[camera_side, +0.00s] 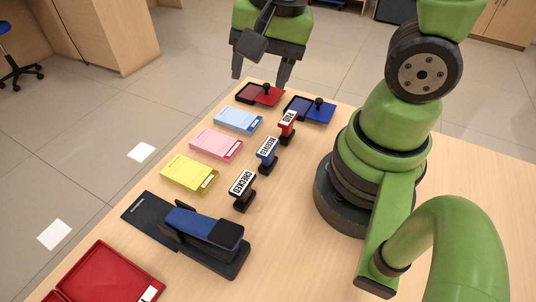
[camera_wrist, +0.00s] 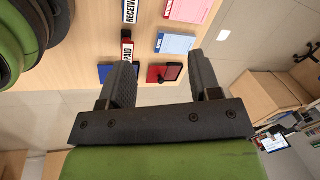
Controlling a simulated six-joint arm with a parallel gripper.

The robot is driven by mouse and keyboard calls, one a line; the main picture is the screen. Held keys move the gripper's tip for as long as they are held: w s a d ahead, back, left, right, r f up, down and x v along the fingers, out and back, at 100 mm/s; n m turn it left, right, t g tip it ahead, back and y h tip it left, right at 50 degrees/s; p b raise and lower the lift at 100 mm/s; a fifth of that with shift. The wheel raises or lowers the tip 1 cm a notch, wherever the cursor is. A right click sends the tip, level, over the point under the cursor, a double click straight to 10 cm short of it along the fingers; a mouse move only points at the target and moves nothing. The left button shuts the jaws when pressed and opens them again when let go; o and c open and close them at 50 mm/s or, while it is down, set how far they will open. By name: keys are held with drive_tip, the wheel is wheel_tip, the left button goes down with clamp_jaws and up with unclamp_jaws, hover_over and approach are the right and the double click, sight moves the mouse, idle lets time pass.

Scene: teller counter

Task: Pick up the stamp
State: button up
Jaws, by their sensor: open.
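Three stamps stand in a row on the wooden counter in the side view: a black CHECKED stamp (camera_side: 243,190), a blue RECEIVED stamp (camera_side: 266,153) and a red PAID stamp (camera_side: 287,125). In the wrist view, the RECEIVED stamp (camera_wrist: 130,10) and the PAID stamp (camera_wrist: 127,48) show near the top. My gripper (camera_side: 261,76) is open and empty, above the far end of the counter, beyond the stamps. In the wrist view its two fingers (camera_wrist: 163,80) are spread wide with nothing held between them. The task does not say which stamp.
A red ink pad (camera_side: 262,94) and a blue ink pad (camera_side: 310,108) lie at the far end. Blue (camera_side: 237,120), pink (camera_side: 215,144) and yellow (camera_side: 188,174) pads lie left of the stamps. A stapler-like device (camera_side: 200,232) and red case (camera_side: 108,278) are nearer.

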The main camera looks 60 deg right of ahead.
sight(268, 146)
drive_tip(key=f+m+g, duration=0.1)
drive_tip(key=f, duration=0.1)
drive_tip(key=f+m, duration=0.2)
drive_tip(key=f, duration=0.1)
drive_tip(key=s+f+m+g, duration=0.1)
drive_tip(key=f, duration=0.2)
drive_tip(key=shift+s+f+m+g, duration=0.1)
drive_tip(key=shift+f+m+g, duration=0.1)
drive_tip(key=shift+m+g, duration=0.15)
drive_tip(key=shift+f, duration=4.9)
drive_tip(key=c, duration=1)
